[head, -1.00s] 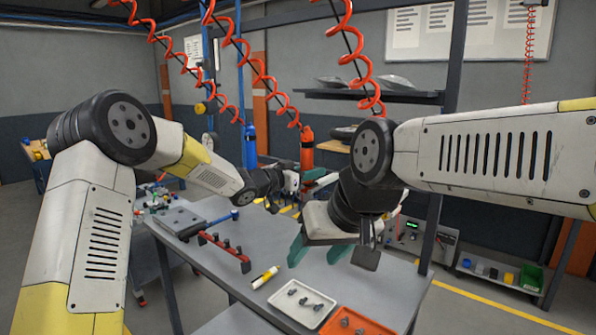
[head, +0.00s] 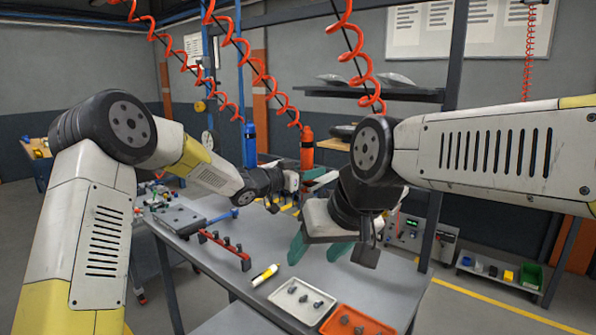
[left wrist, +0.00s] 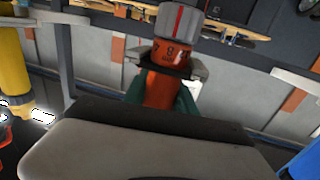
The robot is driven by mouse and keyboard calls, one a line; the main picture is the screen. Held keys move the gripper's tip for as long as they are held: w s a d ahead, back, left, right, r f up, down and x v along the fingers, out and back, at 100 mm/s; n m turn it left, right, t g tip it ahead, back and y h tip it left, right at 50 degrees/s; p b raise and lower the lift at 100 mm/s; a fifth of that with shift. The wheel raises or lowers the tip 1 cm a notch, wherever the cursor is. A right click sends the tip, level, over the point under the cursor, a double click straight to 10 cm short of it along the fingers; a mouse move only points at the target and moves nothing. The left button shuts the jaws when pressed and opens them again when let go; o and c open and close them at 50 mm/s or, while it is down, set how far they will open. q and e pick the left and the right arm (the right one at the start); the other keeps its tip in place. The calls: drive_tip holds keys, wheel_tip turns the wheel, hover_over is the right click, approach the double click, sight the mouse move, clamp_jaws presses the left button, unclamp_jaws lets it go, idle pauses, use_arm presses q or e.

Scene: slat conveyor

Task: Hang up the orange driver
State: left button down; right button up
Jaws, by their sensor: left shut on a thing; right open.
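The orange driver (head: 307,148) is upright beneath a red coiled cord at the back of the bench. In the left wrist view its orange body (left wrist: 164,88) with a grey top stands between teal fingers. My left gripper (head: 314,180) is shut on it; my right arm partly hides this grip in the head view. My right gripper (head: 320,250) is open and empty above the bench, nearer the camera, its teal fingers apart. What holds the driver's top is not clear.
A blue driver (head: 250,146) hangs to the left. The grey bench (head: 222,277) carries a red rack (head: 226,250), a yellow-and-white marker (head: 265,275), a white tray (head: 279,302) and an orange tray (head: 382,329). A dark post (head: 430,232) stands right of my right gripper.

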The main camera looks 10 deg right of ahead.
use_arm(q)
drive_tip(key=c, duration=1)
unclamp_jaws()
drive_tip(key=shift+o, duration=0.4)
drive_tip(key=shift+f, duration=0.1)
drive_tip(key=shift+a, duration=0.1)
drive_tip(key=v, duration=0.7)
drive_tip(key=shift+s+a, duration=0.2)
drive_tip(key=shift+a, duration=0.1)
